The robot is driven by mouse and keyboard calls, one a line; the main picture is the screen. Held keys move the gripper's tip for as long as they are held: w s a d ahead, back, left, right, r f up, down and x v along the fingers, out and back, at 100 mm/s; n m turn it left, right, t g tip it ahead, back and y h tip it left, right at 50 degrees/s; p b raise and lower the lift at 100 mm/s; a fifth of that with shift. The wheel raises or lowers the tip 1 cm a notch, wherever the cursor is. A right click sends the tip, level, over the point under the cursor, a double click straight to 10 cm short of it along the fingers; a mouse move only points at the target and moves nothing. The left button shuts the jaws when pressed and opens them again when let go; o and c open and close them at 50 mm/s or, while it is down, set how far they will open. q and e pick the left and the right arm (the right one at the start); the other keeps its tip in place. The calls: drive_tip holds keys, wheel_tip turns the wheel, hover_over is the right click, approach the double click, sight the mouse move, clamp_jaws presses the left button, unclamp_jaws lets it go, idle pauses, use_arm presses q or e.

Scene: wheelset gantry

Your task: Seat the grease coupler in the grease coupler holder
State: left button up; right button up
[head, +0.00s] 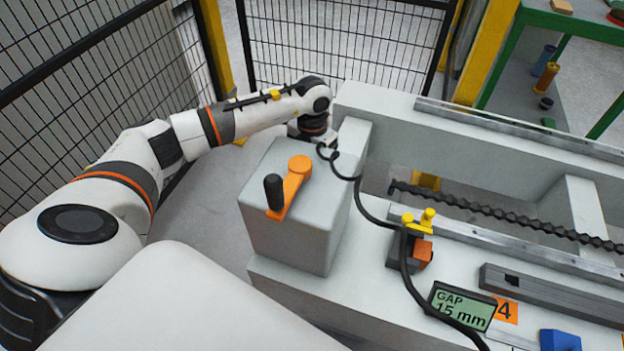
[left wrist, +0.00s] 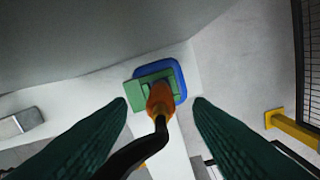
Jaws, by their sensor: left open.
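The grease coupler (left wrist: 160,100) shows in the left wrist view as an orange piece with a black hose (left wrist: 142,152) running from it towards the camera. Behind it is a blue and green fitting (left wrist: 179,82), which looks like the grease coupler holder. The coupler overlaps this fitting; I cannot tell whether it is seated in it. My left gripper (left wrist: 160,104) is open, with one dark green finger on each side of the coupler and visible gaps. In the head view my left gripper is hidden behind the grey box (head: 290,215). My right gripper is not in view.
The box carries an orange crank (head: 292,185) with a black knob. The black hose (head: 372,215) crosses the gantry bed past a yellow and orange clamp (head: 414,235) and a gap display (head: 462,306). Black mesh fencing (head: 340,35) stands behind my left arm.

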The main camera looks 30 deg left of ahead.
use_arm(q)
drive_tip(key=shift+f, duration=0.95)
drive_tip(key=shift+c, duration=0.5)
clamp_jaws()
drive_tip(key=shift+r, duration=0.1)
